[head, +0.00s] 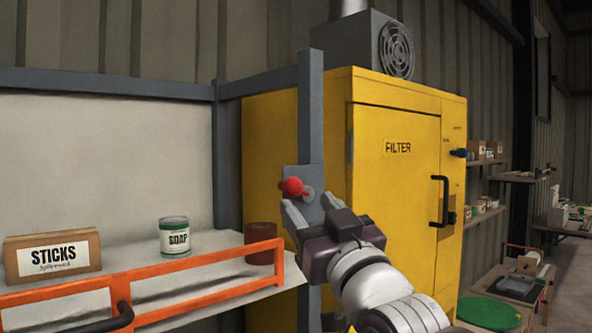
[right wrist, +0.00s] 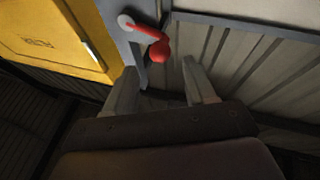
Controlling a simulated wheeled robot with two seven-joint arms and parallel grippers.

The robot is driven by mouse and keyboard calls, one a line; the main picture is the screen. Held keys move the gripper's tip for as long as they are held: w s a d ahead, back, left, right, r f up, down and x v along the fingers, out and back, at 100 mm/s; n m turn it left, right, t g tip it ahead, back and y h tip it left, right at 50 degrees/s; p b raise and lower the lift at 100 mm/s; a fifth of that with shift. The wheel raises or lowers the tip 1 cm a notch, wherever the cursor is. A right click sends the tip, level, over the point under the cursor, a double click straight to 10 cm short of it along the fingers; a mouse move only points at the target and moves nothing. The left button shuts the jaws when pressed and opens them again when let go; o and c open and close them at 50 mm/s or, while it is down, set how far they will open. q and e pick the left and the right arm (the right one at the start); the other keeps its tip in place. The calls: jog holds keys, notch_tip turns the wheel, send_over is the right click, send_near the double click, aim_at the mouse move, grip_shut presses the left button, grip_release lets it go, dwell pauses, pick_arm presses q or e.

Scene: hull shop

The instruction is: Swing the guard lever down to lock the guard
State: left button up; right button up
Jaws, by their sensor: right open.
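The guard lever has a red knob (head: 292,187) and a pivot on a grey plate (head: 303,174) fixed to a grey post. In the head view the knob lies left of the pivot, about level with it. In the right wrist view the red lever (right wrist: 159,54) runs from a pale round pivot to its knob, just beyond the fingertips. My right gripper (head: 309,205) is open and empty, close below the knob; contact cannot be told. An orange guard rail (head: 195,262) with a black handle runs along the shelf front. My left gripper is out of view.
A white shelf (head: 205,242) holds a STICKS box (head: 52,254), a SOAP can (head: 174,236) and a dark red cylinder (head: 262,232). A yellow FILTER cabinet (head: 395,190) stands right behind the post (head: 311,110). Cluttered shelves stand farther right.

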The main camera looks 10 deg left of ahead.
aim_at(297, 189)
jog(key=p+x, duration=0.3)
jog(key=x, duration=0.3)
jog(key=shift+s, duration=0.1)
jog(key=shift+w+a+r+p, duration=0.1)
jog(key=shift+w+a+p, duration=0.2)
jog(key=shift+w, duration=0.1)
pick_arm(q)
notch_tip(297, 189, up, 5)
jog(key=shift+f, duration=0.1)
pick_arm(e)
jog(key=shift+w, duration=0.1)
grip_shut()
